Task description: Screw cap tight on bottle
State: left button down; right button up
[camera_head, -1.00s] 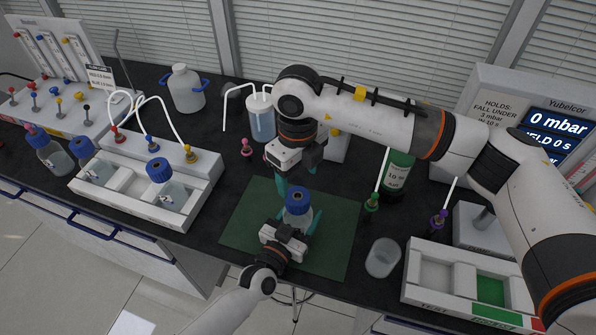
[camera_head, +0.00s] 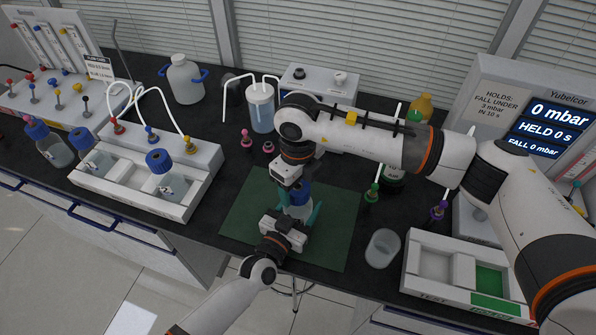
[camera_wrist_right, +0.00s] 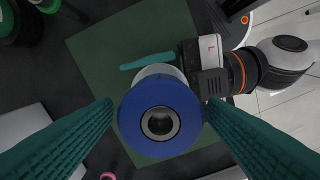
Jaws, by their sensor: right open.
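The bottle (camera_head: 298,210) stands upright on the green mat (camera_head: 337,238), with its blue cap (camera_head: 301,190) on top. In the right wrist view the cap (camera_wrist_right: 160,122) fills the middle, with a dark round centre, and hides most of the bottle. My left gripper (camera_head: 299,214) has its fingers around the bottle body from the front; one teal finger lies along the glass in the wrist view, the other is hidden. My right gripper (camera_wrist_right: 160,115) points down over the cap, open, with a finger on each side and gaps to the cap. Its fingertips are largely hidden in the head view.
A white rack (camera_head: 128,195) with blue-capped bottles stands left. A clear cup (camera_head: 382,248) and a white tray (camera_head: 420,290) with a green section are to the right. A wash bottle (camera_head: 260,110) stands behind. The mat around the bottle is clear.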

jog(key=shift+f, duration=0.6)
jog(key=c, duration=1)
jog(key=o, duration=1.1)
jog(key=shift+o, duration=0.2)
jog(key=shift+r, duration=0.1)
notch_tip(320, 180, up, 12)
